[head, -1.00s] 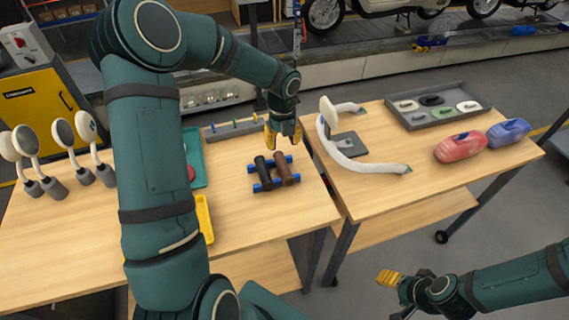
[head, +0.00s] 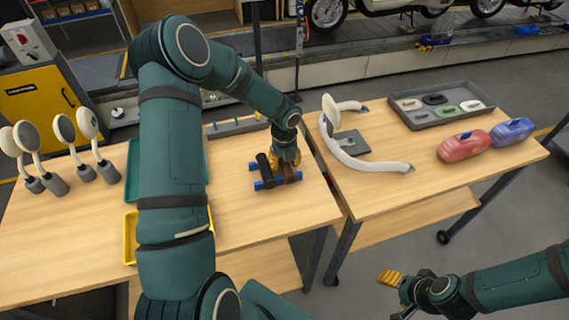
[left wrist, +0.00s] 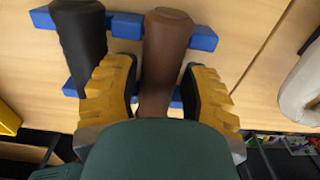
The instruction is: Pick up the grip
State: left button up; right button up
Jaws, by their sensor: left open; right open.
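Two grips lie side by side on a blue rack (head: 256,186) on the left table: a black grip (head: 264,167) and a brown grip (head: 290,178). In the left wrist view the brown grip (left wrist: 165,50) lies between the open yellow fingers of my left gripper (left wrist: 160,92), and the black grip (left wrist: 80,40) is just left of the left finger. In the head view my left gripper (head: 287,158) is down at the brown grip and partly hides it. My right gripper (head: 390,278) is open and empty, away from the tables at the lower right.
A white curved handlebar part (head: 345,155) stands on the right table, with a grey tray (head: 440,118) and red (head: 465,147) and blue (head: 512,131) tanks. Round mirrors (head: 64,130) stand at left. Green (head: 133,165) and yellow (head: 130,238) trays lie partly behind my arm.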

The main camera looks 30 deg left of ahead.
pick_arm(q)
jog(key=shift+s, duration=0.1)
grip_shut()
notch_tip(320, 180, up, 10)
jog(key=shift+r+p, duration=0.1)
jog(key=shift+p, duration=0.3)
dwell(0.3)
jog(key=c, duration=0.6)
grip_release()
grip_shut()
